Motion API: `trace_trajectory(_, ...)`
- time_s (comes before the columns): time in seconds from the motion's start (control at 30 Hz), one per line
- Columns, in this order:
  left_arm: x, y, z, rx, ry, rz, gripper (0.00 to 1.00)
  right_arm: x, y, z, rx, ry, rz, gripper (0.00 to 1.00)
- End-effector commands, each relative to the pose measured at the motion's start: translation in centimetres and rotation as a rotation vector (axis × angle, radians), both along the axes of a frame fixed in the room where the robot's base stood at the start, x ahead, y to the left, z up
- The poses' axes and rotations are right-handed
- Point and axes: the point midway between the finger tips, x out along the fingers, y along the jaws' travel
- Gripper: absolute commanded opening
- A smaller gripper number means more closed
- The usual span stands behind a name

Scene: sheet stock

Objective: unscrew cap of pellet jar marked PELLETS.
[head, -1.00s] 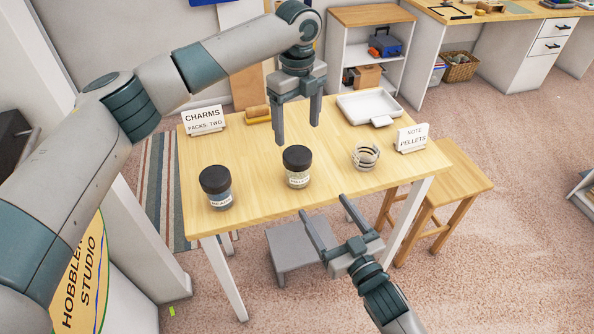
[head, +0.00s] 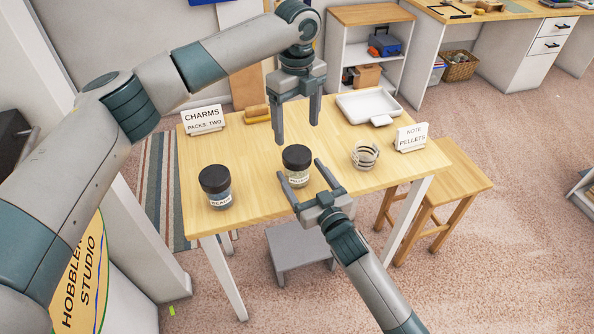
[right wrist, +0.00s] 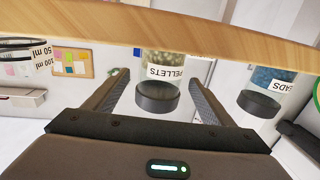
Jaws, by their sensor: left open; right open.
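The pellet jar (head: 297,167) stands upright near the table's front edge, with a black cap (head: 297,153) on top. It also shows upside down in the right wrist view (right wrist: 163,68), where its label reads PELLETS. My right gripper (head: 300,168) is open, its two fingers reaching toward the jar from the front, one on each side in view; contact cannot be told. My left gripper (head: 296,142) is open and empty, pointing down above and behind the jar.
A black-capped beads jar (head: 216,187) stands to the left on the table (head: 245,160). A clear measuring beaker (head: 365,155) stands to the right, near the NOTE PELLETS sign (head: 412,137). A white tray (head: 350,101), a CHARMS sign (head: 203,120) and a stool (head: 455,180) are around.

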Motion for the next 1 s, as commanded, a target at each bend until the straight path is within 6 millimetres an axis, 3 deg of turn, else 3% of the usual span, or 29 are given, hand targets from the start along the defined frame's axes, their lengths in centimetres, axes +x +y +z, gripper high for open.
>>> trace_trajectory(0.3, 0.0, 0.0, 0.0, 0.0, 0.0, 0.0, 0.75, 3.2, 1.5, 0.0, 0.0, 0.0, 0.0, 0.77)
trace_trajectory(0.7, 0.0, 0.0, 0.0, 0.0, 0.0, 0.0, 0.75, 3.6, 1.7, 0.0, 0.0, 0.001, 0.0, 0.77)
trace_trajectory(0.77, 0.0, 0.0, 0.0, 0.0, 0.0, 0.0, 0.75, 3.6, 1.7, 0.0, 0.0, 0.001, 0.0, 0.67)
trace_trajectory(1.0, 0.0, 0.0, 0.0, 0.0, 0.0, 0.0, 0.75, 3.6, 1.7, 0.0, 0.0, 0.001, 0.0, 0.1)
